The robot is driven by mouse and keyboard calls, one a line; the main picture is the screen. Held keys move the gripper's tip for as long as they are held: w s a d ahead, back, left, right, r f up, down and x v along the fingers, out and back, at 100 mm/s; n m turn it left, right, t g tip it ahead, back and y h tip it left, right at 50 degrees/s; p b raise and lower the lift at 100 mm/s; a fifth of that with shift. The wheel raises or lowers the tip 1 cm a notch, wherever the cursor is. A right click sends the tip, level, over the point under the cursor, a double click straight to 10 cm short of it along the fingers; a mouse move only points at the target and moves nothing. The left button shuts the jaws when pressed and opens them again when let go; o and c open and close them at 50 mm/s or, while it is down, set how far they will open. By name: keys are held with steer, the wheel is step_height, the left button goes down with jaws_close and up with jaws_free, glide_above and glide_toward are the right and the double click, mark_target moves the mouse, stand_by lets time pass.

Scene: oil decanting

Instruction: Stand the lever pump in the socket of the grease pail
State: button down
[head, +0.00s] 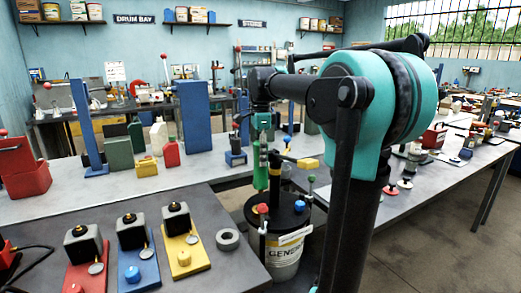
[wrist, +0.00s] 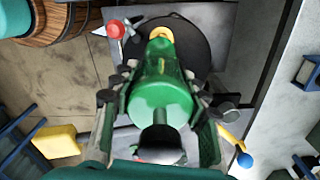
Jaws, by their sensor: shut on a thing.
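The lever pump (head: 260,169) has a green barrel and is upright in the head view, above the grease pail. My gripper (wrist: 158,88) is shut around its green barrel (wrist: 160,97) in the wrist view. The grease pail (head: 287,262) is pale with a printed label and a black lid (head: 290,216). In the wrist view the dark lid (wrist: 185,42) lies beyond the pump's yellow lower end (wrist: 160,33). The socket is hidden behind the pump, and I cannot tell whether the lower end touches it. A yellow grip (head: 308,163) sticks out to the right.
A red knob (head: 263,208) and a blue knob (head: 299,207) stand around the lid. The grey front table (head: 225,270) carries red, blue and yellow bases and a grey ring (head: 228,239). Blue blocks and small cans stand on the bench behind. Another bench runs along the right.

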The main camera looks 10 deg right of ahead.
mark_target(260, 179)
steer(key=shift+w+a+f, duration=0.1)
steer(key=shift+f, duration=1.55)
steer(key=shift+w+f, duration=0.1)
steer(key=shift+f, duration=3)
steer(key=c, duration=0.7)
jaws_free()
